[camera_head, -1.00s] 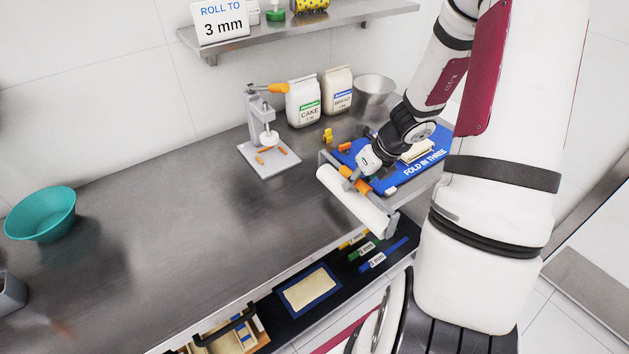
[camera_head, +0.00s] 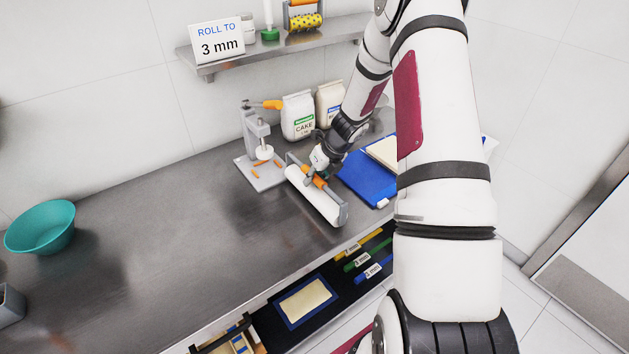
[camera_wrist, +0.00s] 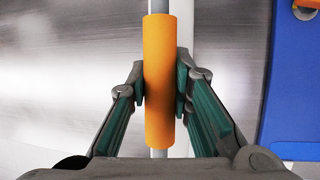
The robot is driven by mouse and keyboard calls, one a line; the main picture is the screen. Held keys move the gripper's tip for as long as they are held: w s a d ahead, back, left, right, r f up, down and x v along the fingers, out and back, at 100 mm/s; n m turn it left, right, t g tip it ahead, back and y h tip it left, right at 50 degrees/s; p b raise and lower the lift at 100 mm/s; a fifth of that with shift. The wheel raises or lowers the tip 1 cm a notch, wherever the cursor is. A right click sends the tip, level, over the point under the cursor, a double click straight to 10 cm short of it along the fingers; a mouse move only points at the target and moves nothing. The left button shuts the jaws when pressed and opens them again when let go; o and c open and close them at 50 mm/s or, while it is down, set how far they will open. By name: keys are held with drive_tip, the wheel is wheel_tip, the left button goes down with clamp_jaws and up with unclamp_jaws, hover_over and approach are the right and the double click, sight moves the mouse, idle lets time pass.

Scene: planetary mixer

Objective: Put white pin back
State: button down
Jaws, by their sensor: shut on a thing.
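The white pin (camera_head: 312,197) is a white roller in a grey frame with an orange grip (camera_head: 318,183). It is over the steel counter, just right of the grey press. I cannot tell whether it touches the counter. My gripper (camera_head: 317,174) is shut on the orange grip from above. In the wrist view, the gripper's two pads (camera_wrist: 160,88) press on both sides of the orange grip (camera_wrist: 160,55). A strip of the white roller (camera_wrist: 182,15) shows behind it; most of it is hidden there.
A grey press (camera_head: 262,178) with small orange pieces stands to the left. Flour bags (camera_head: 298,117) stand behind. A blue board (camera_head: 365,182) lies right. A wall shelf (camera_head: 285,50) holds a sign and a yellow roller.

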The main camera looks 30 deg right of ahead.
drive_tip(key=shift+f, duration=0.5)
drive_tip(key=shift+f, duration=0.1)
drive_tip(key=c, duration=1.4)
unclamp_jaws()
drive_tip(key=shift+f, duration=0.1)
drive_tip(key=shift+c, duration=0.2)
